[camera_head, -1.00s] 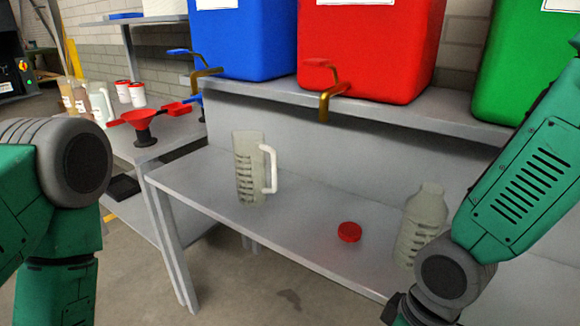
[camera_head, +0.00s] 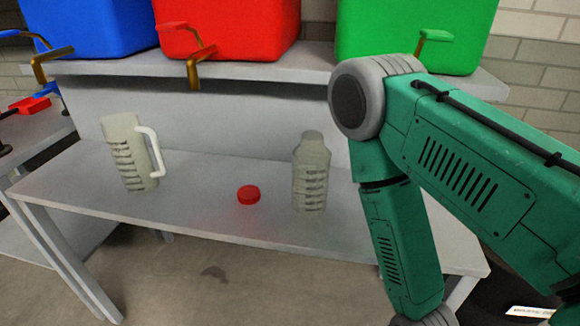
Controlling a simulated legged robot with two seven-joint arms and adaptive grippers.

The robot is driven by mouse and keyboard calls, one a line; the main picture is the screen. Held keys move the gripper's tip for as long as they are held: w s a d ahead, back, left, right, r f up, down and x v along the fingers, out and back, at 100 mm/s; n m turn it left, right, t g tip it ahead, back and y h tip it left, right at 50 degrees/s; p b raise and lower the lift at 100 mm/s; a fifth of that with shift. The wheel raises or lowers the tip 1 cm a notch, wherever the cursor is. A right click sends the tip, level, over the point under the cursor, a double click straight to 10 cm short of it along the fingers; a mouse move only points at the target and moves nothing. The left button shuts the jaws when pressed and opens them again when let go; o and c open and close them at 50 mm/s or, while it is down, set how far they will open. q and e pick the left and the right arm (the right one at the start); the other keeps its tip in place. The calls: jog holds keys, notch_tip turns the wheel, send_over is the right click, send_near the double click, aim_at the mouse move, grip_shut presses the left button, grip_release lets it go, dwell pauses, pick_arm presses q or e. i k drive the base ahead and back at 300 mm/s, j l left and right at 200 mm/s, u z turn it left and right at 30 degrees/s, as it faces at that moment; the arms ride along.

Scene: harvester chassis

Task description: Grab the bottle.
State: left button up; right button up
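The bottle (camera_head: 311,175) is translucent with dark level marks and a narrower neck. It stands upright and uncapped on the grey bench (camera_head: 215,222), right of the middle of the view. A red cap (camera_head: 248,194) lies on the bench to its left. My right arm comes in from the right and bends downward just right of the bottle, apart from it in the picture. My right gripper is below the picture's edge and does not show. My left arm and gripper are out of view.
A translucent jug (camera_head: 130,155) with a white handle stands on the bench at the left. Blue (camera_head: 85,25), red (camera_head: 225,28) and green (camera_head: 405,30) containers with taps sit on the shelf (camera_head: 120,68) above. The bench between jug and bottle is clear except for the cap.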

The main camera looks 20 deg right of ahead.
aim_at(311, 160)
jog(key=i+j, duration=0.35)
jog(key=j, duration=0.25)
jog(key=z, duration=1.65)
jog(key=i+j, duration=0.05)
jog(key=j, duration=0.05)
